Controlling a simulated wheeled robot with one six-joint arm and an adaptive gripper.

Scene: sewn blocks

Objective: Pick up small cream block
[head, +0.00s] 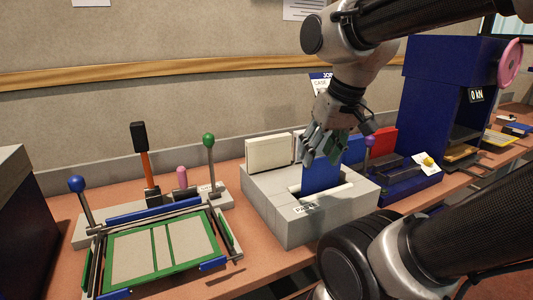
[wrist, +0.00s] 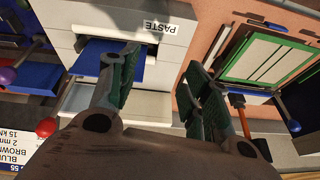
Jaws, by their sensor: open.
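Two cream blocks stand at the back of the grey paste box (head: 275,205). The left one (head: 268,154) shows its broad face; the other (head: 299,146) is partly hidden behind my gripper, and I cannot tell which is the small one. In the wrist view, one pale block (wrist: 151,104) lies between and beyond the fingers and another (wrist: 86,99) is to the left. My gripper (head: 325,145) is open and empty, above the box and by the top of an upright blue board (head: 321,176). In the wrist view its green-padded fingers (wrist: 160,62) are spread apart.
A purple-knobbed lever (head: 369,143) and a tall blue machine (head: 436,75) are right.

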